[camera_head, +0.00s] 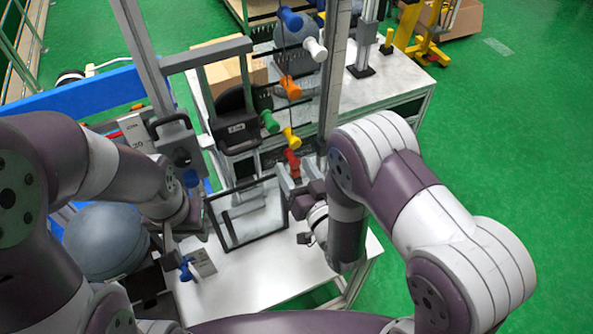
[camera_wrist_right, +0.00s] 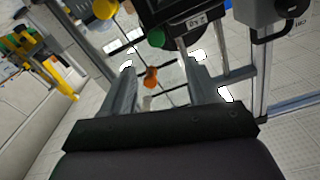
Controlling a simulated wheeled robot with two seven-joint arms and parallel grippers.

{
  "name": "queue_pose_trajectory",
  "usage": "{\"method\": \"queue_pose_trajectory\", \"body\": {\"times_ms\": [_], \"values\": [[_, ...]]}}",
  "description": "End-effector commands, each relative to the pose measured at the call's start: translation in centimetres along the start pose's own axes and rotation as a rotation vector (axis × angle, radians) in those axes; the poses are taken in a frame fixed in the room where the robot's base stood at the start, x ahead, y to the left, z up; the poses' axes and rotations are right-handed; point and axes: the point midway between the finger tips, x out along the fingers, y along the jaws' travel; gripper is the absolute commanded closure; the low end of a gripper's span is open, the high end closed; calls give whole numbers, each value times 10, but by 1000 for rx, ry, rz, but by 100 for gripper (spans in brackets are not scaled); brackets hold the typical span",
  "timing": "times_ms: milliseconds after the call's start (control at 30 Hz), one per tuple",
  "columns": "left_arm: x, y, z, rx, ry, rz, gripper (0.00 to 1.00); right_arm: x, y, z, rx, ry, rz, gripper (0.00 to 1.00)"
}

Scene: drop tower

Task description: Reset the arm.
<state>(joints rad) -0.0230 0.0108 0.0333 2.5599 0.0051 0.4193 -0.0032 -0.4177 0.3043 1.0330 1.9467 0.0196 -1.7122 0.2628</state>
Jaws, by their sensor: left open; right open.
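My right gripper (camera_head: 294,178) is open in the head view, just below a red peg (camera_head: 292,158) on the drop tower (camera_head: 335,75). In the right wrist view its two fingers (camera_wrist_right: 163,85) stand apart. An orange peg (camera_wrist_right: 151,77) shows beyond the gap between them, with nothing visibly gripped. My left gripper (camera_head: 172,240) is low at the left, above the white table and partly hidden by its own wrist. It is open, and I see nothing held in it.
Coloured pegs, including green (camera_head: 269,121) and yellow (camera_head: 291,138), line the tower. A framed clear panel (camera_head: 250,212) stands on the white table (camera_head: 290,268). A grey ball (camera_head: 104,240) and small blue piece (camera_head: 186,270) are near my left gripper.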

Motion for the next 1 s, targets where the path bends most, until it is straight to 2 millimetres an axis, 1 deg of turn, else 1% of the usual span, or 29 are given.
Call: {"method": "queue_pose_trajectory", "body": {"times_ms": [300,367,433,467,500,533,567,600,633,667,700,767,800,867,900,933,1000], "values": [[0,0,0,0,0,0,57,0,0,0,-4,-2,1,40],[0,0,0,0,0,0,57,0,3,9,-15,-45,12,40],[0,0,0,0,0,0,57,-5,10,38,-38,-187,46,40],[0,0,0,0,0,0,57,-12,15,56,-52,-283,67,40],[0,0,0,0,0,0,57,-22,21,77,-72,-427,97,40],[0,0,0,0,0,0,57,-31,25,90,-89,-540,119,40],[0,0,0,0,0,0,57,-42,30,99,-102,-654,145,40],[0,0,0,0,0,0,57,-58,38,105,-116,-804,181,40],[0,0,0,0,0,0,57,-72,43,105,-122,-911,207,40],[0,0,0,0,0,0,57,-87,48,103,-122,-1014,234,40],[0,0,0,0,0,0,57,-108,53,94,-118,-1142,266,40],[0,0,0,0,0,0,57,-141,58,73,-97,-1310,309,40],[0,0,0,0,0,0,57,-162,60,56,-74,-1401,335,40],[0,0,0,0,0,0,57,-188,62,27,-31,-1495,374,40],[0,0,0,0,0,0,57,-200,63,7,-1,-1519,400,40],[0,0,0,0,0,0,57,-204,65,-5,19,-1509,419,40],[0,0,0,0,0,0,57,-197,74,-27,41,-1426,455,40]]}}
